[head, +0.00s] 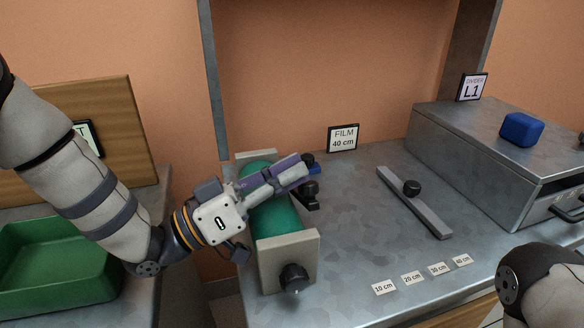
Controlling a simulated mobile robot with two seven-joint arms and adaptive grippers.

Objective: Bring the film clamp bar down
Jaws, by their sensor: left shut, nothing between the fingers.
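The film roll (278,222) is a green cylinder between two grey end stands, with a black knob (294,278) on the near stand. My left gripper (304,168) reaches over the roll from the left and is shut. Its tips are close to dark and blue parts (310,194) at the roll's right side; I cannot tell whether they touch. A flat grey bar (428,215) with a black knob lies across the bench right of the roll, apart from the gripper. I cannot tell which of these is the clamp bar. My right gripper is out of view.
A "FILM 40 cm" sign (343,138) stands at the back. Labels from 10 to 40 cm (412,278) lie along the bench front. A metal cabinet (480,150) with a blue block (521,129) stands right. A green bin (60,262) is left. Bench between roll and bar is clear.

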